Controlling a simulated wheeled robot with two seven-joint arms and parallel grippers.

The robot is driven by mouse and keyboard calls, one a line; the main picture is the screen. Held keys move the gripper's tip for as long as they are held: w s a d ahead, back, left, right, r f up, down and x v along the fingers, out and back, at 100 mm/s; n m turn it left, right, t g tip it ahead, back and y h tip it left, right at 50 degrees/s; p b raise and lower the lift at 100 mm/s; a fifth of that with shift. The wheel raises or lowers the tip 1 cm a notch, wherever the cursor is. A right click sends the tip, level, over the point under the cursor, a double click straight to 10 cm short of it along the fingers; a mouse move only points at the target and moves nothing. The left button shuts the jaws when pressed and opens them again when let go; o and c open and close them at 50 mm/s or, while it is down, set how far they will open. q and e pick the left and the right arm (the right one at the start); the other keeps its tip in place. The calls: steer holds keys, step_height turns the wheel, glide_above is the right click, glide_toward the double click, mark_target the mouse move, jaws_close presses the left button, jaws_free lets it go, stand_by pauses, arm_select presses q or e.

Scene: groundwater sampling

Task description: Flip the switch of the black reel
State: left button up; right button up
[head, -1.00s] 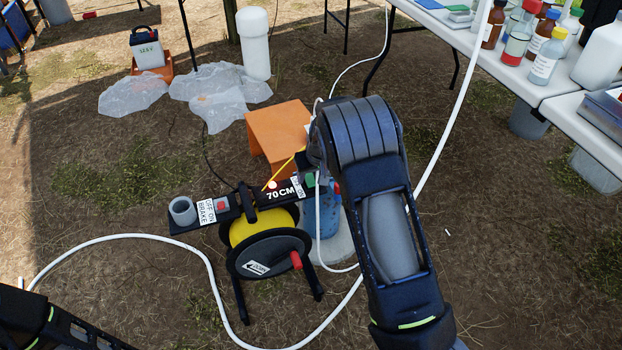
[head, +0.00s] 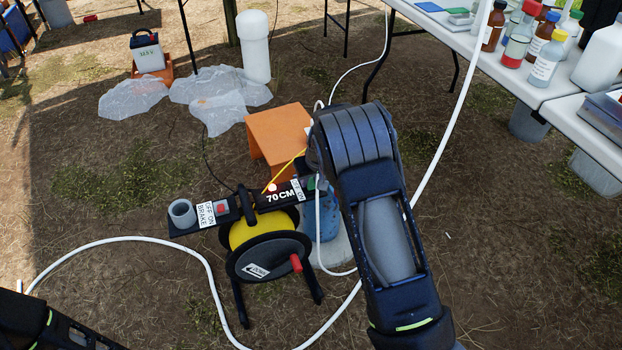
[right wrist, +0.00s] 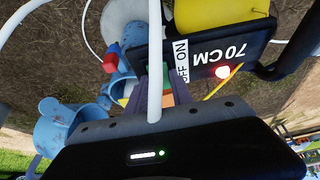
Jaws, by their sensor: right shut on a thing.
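The black reel (head: 268,257) stands upright on the ground, with yellow tape (head: 251,228) wound on it and a red crank knob. Its black top bar carries a 70 CM label, a lit red lamp (head: 272,187) and an OFF/ON label at its right end. The lamp and the OFF/ON label (right wrist: 182,61) also show in the right wrist view. My right gripper (right wrist: 155,88) is at that end, beside the label, and shut on the switch. The switch itself is mostly hidden by the fingers and a white tube. My left forearm enters at lower left; its gripper is out of frame.
A white hose (head: 190,252) loops around the reel. An orange stand (head: 280,135) and a blue container (head: 322,218) are close to the bar. A table with bottles (head: 545,57) stands at upper right. Plastic sheets (head: 218,87) lie behind. Open ground lies left.

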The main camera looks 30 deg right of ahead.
steer(key=shift+r, duration=0.1)
jaws_close()
steer(key=shift+w+r+p, duration=0.1)
steer(key=shift+p, duration=0.35)
steer(key=shift+w+r+g+p, duration=0.2)
steer(key=shift+g+p, duration=0.4)
steer(key=shift+p, duration=0.45)
steer(key=shift+w+f+g, duration=0.1)
steer(key=shift+f+g, duration=0.05)
steer(key=shift+g, duration=0.15)
steer(key=shift+w+f+g, duration=0.1)
steer(key=shift+f+g, duration=0.05)
steer(key=shift+g, duration=0.15)
steer(key=shift+w+f+g, duration=0.15)
steer(key=shift+f+g, duration=0.05)
steer(key=shift+g, duration=0.3)
steer(key=shift+r+g+b, duration=0.1)
steer(key=shift+g+b, duration=0.4)
steer(key=shift+r, duration=0.1)
steer(key=o, duration=1)
jaws_free()
